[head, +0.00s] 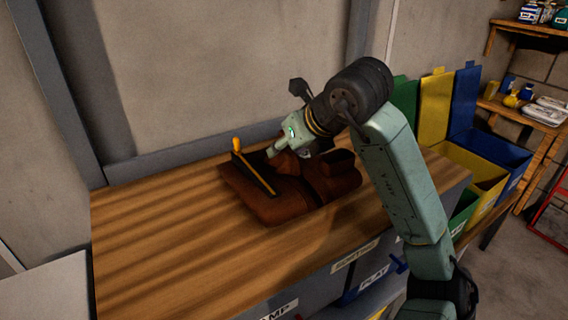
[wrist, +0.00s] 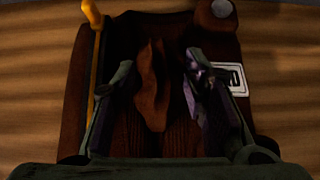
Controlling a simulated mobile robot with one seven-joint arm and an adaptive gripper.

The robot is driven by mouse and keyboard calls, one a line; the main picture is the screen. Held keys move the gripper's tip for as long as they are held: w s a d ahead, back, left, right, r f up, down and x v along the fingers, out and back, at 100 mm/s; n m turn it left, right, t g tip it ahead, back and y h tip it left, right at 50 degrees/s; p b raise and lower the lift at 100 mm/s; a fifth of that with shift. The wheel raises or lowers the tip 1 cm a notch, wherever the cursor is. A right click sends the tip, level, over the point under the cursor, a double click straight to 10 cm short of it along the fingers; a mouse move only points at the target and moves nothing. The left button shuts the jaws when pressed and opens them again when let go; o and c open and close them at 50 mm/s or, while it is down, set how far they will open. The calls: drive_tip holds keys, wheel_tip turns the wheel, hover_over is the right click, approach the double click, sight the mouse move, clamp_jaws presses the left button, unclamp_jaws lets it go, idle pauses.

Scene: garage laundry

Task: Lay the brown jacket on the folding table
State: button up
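The brown jacket (head: 285,207) lies folded on a wooden top (head: 150,232); it fills the middle of the wrist view (wrist: 150,30). A peak of brown cloth stands up between my fingers. My gripper (head: 281,150) is low over the jacket's back part, pointing down and left. In the wrist view my gripper (wrist: 152,98) has its two fingers well apart, on either side of the peak, with gaps beside it. I cannot tell whether the fingertips touch the cloth. I cannot tell whether this wooden top is the folding table.
A yellow-handled dark tool (head: 238,148) lies across the jacket's left part. Green, yellow and blue bins (head: 488,166) stand on the right. Labelled bins (head: 375,275) sit under the wooden top. A wall is behind. The wooden top's left part is clear.

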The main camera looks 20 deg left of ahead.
clamp_jaws()
idle(0.6)
idle(0.6)
